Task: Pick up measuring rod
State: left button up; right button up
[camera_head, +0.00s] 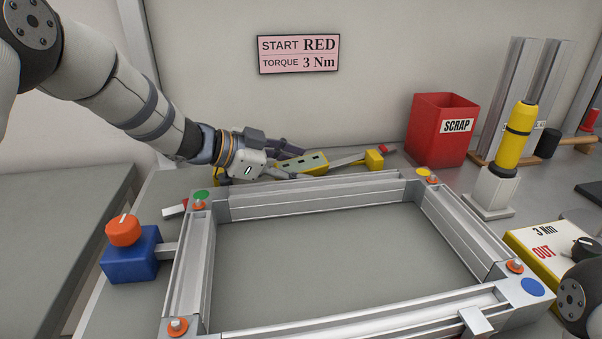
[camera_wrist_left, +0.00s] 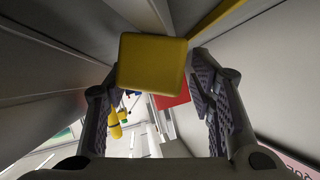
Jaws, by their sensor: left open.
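The measuring rod appears to be the long piece behind the metal frame, with a yellow block (camera_head: 374,159) at its right end, a grey bar and a yellow slotted middle part (camera_head: 312,161). My left gripper (camera_head: 296,162) is open and low over the left part of it, hiding some of it. In the left wrist view a yellow block (camera_wrist_left: 151,62) sits large between the two open fingers (camera_wrist_left: 155,95); I cannot tell whether either finger touches it.
The metal frame (camera_head: 310,197) fills the middle of the bench. A blue box with an orange knob (camera_head: 123,230) stands at left. A red scrap bin (camera_head: 432,145), a yellow-and-black tool (camera_head: 515,135) in a stand and a yellow-sided torque box (camera_head: 530,240) are at right.

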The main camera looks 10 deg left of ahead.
pick_arm(q)
grip_shut()
